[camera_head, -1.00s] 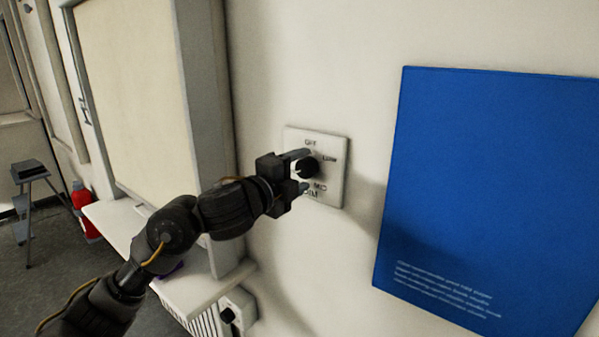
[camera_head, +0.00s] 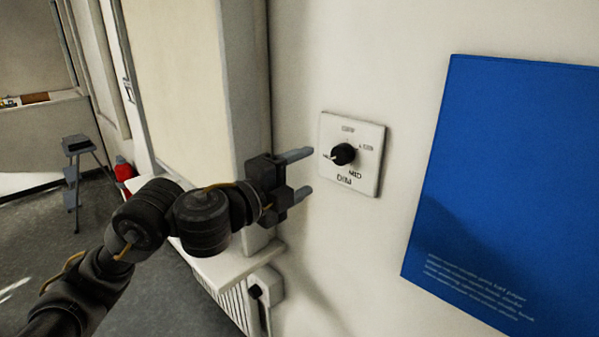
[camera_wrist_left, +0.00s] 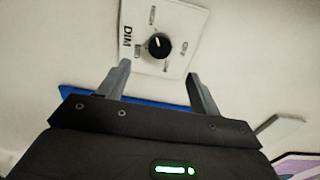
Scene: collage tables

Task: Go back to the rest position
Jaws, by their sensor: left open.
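My left gripper (camera_head: 305,174) is open and empty, its two fingers pointing at the wall. It is a short way to the left of the white switch plate (camera_head: 371,150) and apart from it. In the left wrist view, the knob (camera_wrist_left: 159,45) is beyond the open fingertips, with clear space between. My right gripper is not in view.
A blue panel (camera_head: 500,170) hangs on the wall to the right of the plate. A ledge (camera_head: 235,262) and a wall box (camera_head: 263,287) are below my left gripper.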

